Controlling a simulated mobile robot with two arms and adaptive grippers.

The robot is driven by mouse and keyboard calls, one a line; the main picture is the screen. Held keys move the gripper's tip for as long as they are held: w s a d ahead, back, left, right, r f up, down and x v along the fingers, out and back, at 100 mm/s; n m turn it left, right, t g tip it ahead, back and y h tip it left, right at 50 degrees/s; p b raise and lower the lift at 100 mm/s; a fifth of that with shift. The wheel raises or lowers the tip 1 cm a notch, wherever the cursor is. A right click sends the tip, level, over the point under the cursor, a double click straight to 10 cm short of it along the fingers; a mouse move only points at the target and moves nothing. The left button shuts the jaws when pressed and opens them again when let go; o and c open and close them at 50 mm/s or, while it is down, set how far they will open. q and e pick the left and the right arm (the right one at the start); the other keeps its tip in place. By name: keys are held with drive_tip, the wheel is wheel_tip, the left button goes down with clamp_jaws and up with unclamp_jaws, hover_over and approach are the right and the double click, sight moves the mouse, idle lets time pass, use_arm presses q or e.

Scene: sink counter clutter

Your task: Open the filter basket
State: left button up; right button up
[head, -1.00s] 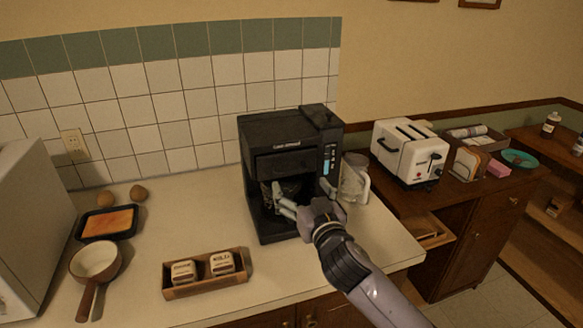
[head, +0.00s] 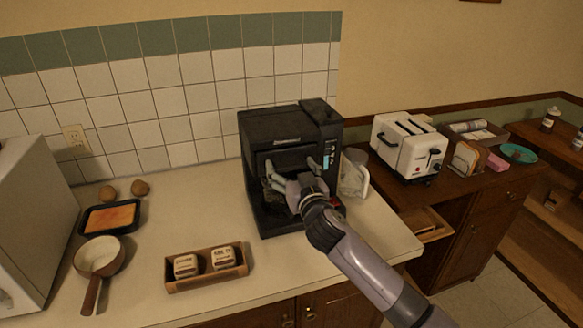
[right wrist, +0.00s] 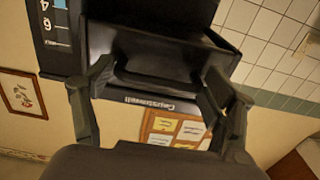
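The black coffee maker (head: 280,122) stands on the counter, upright. Its filter basket (head: 263,160) is the dark front section below the top housing, partly hidden by my right gripper. In the right wrist view the basket's dark front (right wrist: 160,65) lies between and beyond the fingers. I cannot tell whether it stands slightly out. My right gripper (head: 298,172) is at the coffee maker's front, fingers spread to either side. The wrist view also shows my right gripper (right wrist: 160,105) open, with nothing clasped. My left gripper is out of view.
A glass carafe (head: 353,175) stands just right of the coffee maker, beside the toaster (head: 408,148). A wooden box (head: 207,281) with two small containers is front left. A saucepan (head: 100,257) and a black tray (head: 86,223) are further left. Counter between them is clear.

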drive_tip(key=c, duration=1.2)
drive_tip(key=p+v, duration=0.2)
drive_tip(key=v, duration=0.8)
drive_tip(key=shift+s, duration=0.35)
drive_tip(key=o, duration=1.4)
drive_tip(key=shift+w+d, duration=0.1)
drive_tip(key=shift+d, duration=0.05)
